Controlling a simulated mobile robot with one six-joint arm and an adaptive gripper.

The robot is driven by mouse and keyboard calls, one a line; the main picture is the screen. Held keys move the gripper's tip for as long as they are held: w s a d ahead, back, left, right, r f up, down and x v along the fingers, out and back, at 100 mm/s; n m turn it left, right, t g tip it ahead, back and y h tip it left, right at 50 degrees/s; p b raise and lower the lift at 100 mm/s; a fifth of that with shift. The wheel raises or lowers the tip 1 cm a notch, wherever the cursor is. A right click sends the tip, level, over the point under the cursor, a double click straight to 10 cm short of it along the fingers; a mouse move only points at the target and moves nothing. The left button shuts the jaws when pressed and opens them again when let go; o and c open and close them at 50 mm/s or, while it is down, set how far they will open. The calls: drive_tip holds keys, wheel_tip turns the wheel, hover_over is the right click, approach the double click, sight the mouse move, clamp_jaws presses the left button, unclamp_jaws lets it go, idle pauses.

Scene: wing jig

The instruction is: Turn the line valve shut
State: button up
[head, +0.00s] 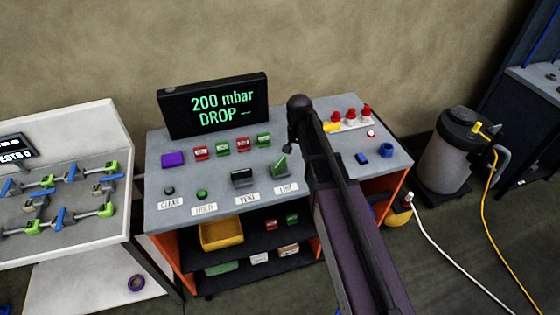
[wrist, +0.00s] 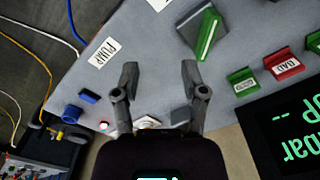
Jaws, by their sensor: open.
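The line valve has a green handle (head: 280,166) on a dark base, behind the label that seems to read LINE on the grey bench top. In the wrist view the green handle (wrist: 207,35) lies at a slant across its dark base at the upper right. My gripper (wrist: 160,68) is open and empty, with its two dark fingers apart over the bench. The handle is beyond the right fingertip, not between the fingers, and I see no contact. In the head view my arm covers the bench right of the valve and the fingers are hard to make out.
The vent valve (head: 242,178) with a dark handle stands left of the line valve. A display (head: 213,105) reads "200 mbar DROP --". Red and green tagged blocks stand behind the valves. A blue knob (head: 386,150) is at the right. A white clamp table (head: 85,135) stands at the left.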

drive_tip(key=r+m, duration=0.2)
hover_over(279, 162)
drive_tip(key=shift+f+p, duration=0.25)
drive_tip(key=shift+p, duration=0.2)
drive_tip(key=shift+f, duration=0.25)
wheel_tip(279, 162, down, 13)
drive_tip(key=b, duration=1.3)
drive_tip(key=shift+f+b, duration=0.15)
drive_tip(key=shift+b, duration=0.25)
drive_tip(key=shift+d, duration=0.1)
clamp_jaws()
